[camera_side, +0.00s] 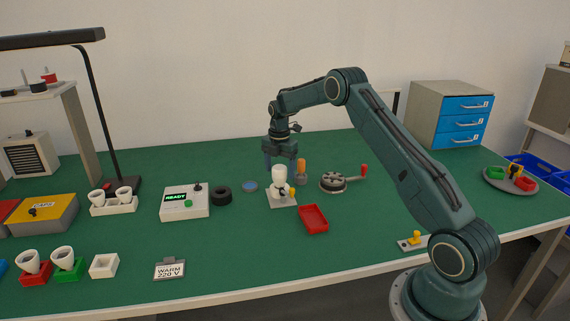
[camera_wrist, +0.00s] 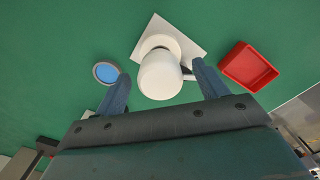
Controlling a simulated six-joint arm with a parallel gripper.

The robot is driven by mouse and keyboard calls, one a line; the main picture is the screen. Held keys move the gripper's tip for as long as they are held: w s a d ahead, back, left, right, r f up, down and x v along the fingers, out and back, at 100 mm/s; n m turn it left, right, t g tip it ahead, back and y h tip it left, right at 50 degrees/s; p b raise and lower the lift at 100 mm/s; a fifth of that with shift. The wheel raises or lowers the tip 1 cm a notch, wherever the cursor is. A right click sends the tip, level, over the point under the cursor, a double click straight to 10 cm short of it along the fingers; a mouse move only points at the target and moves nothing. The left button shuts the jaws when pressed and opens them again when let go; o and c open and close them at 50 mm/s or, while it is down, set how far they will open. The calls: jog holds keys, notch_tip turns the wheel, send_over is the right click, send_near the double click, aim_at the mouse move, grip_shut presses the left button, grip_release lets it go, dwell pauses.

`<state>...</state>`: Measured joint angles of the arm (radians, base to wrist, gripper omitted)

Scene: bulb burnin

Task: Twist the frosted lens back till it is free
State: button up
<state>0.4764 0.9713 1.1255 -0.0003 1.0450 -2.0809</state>
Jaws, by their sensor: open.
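A white rounded piece, which looks like the frosted lens (camera_side: 279,172), stands upright on a white fixture with a square base plate (camera_side: 283,201). In the wrist view the lens (camera_wrist: 159,77) shows large, with the plate (camera_wrist: 190,36) beyond it and a small side arm at its right. My gripper (camera_side: 281,163) is open, pointing down near the top of the fixture. In the wrist view the two fingers of my gripper (camera_wrist: 161,73) lie on either side of the lens, with gaps and nothing held. How far their tips reach down beside it is hard to tell.
A red tray (camera_side: 313,219) lies right of the fixture, a blue-centred disc (camera_side: 250,185) to its left. An orange-handled item (camera_side: 301,170) stands close behind it. A crank wheel (camera_side: 335,182), black ring (camera_side: 221,196) and box reading READY (camera_side: 186,203) stand around. The front mat is mostly clear.

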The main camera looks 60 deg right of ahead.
jog(key=c, duration=1)
jog(key=shift+n, duration=1.4)
jog(key=shift+n, duration=1.4)
jog(key=shift+n, duration=0.3)
jog(key=shift+n, duration=1.2)
jog(key=shift+f, duration=0.1)
